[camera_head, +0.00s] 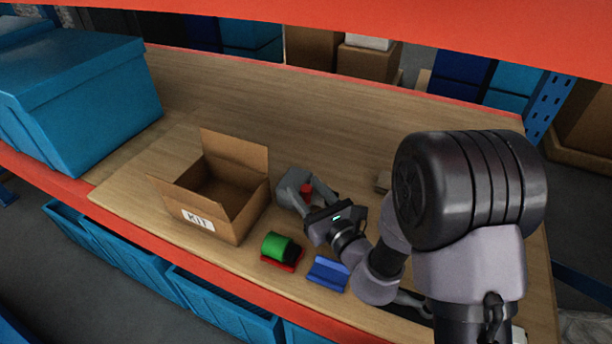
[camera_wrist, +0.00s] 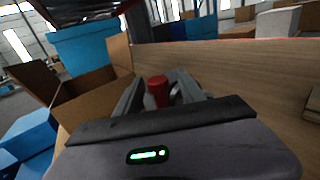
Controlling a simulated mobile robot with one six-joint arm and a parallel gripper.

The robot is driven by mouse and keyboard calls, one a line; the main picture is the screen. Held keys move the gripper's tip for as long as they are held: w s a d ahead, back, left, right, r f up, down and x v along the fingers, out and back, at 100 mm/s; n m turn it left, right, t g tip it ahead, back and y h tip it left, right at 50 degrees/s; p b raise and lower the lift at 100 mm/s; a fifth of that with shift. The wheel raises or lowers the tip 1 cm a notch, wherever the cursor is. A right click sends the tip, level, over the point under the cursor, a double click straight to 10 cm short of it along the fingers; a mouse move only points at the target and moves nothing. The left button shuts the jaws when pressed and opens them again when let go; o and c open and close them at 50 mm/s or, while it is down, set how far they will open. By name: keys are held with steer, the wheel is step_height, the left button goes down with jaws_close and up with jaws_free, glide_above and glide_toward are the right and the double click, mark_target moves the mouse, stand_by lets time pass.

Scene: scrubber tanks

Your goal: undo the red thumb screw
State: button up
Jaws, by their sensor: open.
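The red thumb screw (camera_head: 306,191) shows as a small red knob on a grey block-like fixture (camera_head: 291,181) on the wooden shelf, right of the open box. In the wrist view the red thumb screw (camera_wrist: 158,91) stands upright between my fingers. My gripper (camera_head: 309,198) is open, with one finger on each side of the knob. I cannot tell whether either finger touches it. The lower part of the screw and much of the fixture are hidden by my gripper in the wrist view.
An open cardboard box labelled KIT (camera_head: 238,222) stands close left of my gripper. A green cylinder with a black end (camera_head: 277,246) lies on a red holder, with a blue holder (camera_head: 328,273) beside it. Blue bins (camera_head: 85,95) stand far left. The shelf behind is mostly clear.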

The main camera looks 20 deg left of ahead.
steer(key=shift+a, duration=0.15)
steer(key=shift+s, duration=0.1)
steer(key=shift+c, duration=0.7)
jaws_close()
steer(key=shift+n+g+y, duration=0.3)
